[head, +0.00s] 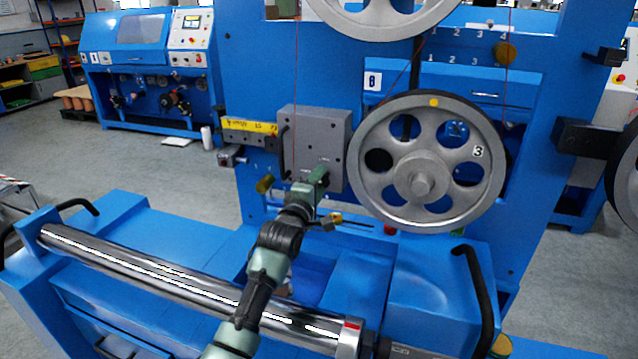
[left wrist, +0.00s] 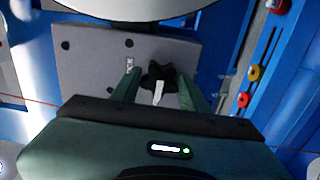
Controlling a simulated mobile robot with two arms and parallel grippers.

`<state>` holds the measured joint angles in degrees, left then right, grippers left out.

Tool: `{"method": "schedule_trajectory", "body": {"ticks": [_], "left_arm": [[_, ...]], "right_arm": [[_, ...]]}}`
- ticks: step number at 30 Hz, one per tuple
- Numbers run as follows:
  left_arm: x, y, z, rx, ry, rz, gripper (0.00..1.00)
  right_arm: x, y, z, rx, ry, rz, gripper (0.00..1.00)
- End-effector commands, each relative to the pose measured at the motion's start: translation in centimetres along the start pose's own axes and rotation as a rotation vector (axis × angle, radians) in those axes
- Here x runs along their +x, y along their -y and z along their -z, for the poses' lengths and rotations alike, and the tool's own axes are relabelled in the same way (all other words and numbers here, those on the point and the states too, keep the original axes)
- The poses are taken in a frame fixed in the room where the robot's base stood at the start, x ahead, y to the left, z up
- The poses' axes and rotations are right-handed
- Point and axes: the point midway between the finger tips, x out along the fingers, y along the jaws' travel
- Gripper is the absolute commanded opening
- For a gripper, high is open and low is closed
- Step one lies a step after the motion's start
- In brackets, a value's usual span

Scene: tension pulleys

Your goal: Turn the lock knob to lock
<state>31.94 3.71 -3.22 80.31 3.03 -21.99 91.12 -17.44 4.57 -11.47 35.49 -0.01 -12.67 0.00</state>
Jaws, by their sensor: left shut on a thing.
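The lock knob (left wrist: 160,76) is a black star-shaped knob with a pale pointer, on the face of a grey plate (left wrist: 100,52). In the head view the plate is the front of a grey box (head: 318,135) on the blue machine, and the knob is hidden by my gripper. My left gripper (head: 316,178) is at the lower part of this box. In the left wrist view its two green fingers (left wrist: 160,82) stand on either side of the knob, shut on it. The pale pointer points down in that view. My right gripper is in neither view.
A large grey pulley wheel (head: 368,195) is just right of the box. A yellow-labelled bar (head: 250,125) is on its left. A shiny roller (head: 150,268) crosses the front, below my left arm. Red and yellow knobs (left wrist: 254,72) line a slot.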

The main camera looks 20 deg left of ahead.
Motion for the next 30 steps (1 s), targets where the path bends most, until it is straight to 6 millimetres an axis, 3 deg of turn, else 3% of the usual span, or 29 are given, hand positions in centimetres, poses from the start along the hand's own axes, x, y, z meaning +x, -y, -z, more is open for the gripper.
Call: {"method": "schedule_trajectory", "body": {"ticks": [11,30], "left_arm": [[0.0,0.0,-0.1,0.201,0.001,0.003,0.04],[0.0,0.1,-0.1,0.808,0.003,0.004,0.04]], "right_arm": [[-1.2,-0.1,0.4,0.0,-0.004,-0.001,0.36],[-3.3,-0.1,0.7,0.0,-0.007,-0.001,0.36]]}}
